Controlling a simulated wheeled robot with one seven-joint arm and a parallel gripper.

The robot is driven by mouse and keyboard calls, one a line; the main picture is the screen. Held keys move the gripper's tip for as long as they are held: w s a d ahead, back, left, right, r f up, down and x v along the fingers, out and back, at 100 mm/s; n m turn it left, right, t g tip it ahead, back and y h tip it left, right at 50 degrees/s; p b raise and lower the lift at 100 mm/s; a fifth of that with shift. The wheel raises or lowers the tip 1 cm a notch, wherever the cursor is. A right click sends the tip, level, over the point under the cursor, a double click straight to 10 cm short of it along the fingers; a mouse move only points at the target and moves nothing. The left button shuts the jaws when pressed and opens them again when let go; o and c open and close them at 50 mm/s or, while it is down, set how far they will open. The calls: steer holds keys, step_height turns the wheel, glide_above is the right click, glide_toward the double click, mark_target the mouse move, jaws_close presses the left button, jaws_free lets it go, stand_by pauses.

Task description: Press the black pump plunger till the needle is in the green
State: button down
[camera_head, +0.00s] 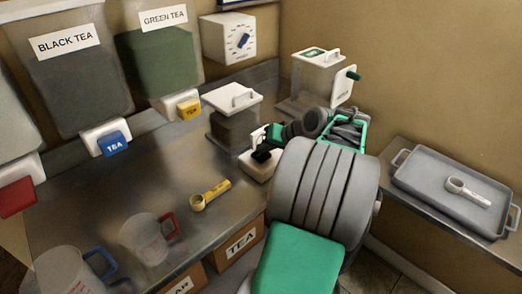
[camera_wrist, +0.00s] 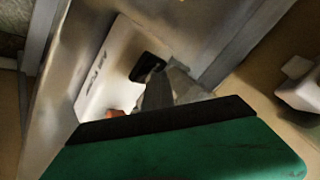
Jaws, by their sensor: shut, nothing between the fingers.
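The pump is a small white block (camera_head: 257,168) on the metal counter, beside a white-lidded grey container. The black plunger (camera_head: 262,156) shows at its top. In the wrist view the white block (camera_wrist: 98,88) has lettering on its face, and a black piece (camera_wrist: 148,68), likely the plunger, stands over it. My gripper (camera_head: 271,143) is shut and empty, right at the plunger. Whether it touches cannot be told. In the wrist view its grey fingers (camera_wrist: 157,94) lie close to the black piece. The gauge needle and its green zone cannot be made out.
A lidded container (camera_head: 233,125) stands just left of the pump, and another (camera_head: 315,75) behind. A yellow scoop (camera_head: 211,195) and two measuring jugs (camera_head: 148,240) are on the counter. A grey tray (camera_head: 418,178) lies right. A white dial timer (camera_head: 230,40) is on the wall.

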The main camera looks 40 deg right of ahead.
mark_target(264, 155)
steer(key=shift+f+b, duration=0.3)
steer(key=shift+f, duration=0.35)
steer(key=shift+r, duration=0.15)
stand_by(0.4)
steer(key=shift+r+p, duration=1.75)
steer(key=shift+r, duration=0.2)
steer(key=shift+r, duration=0.1)
step_height(264, 155, up, 5)
steer(key=p, duration=0.4)
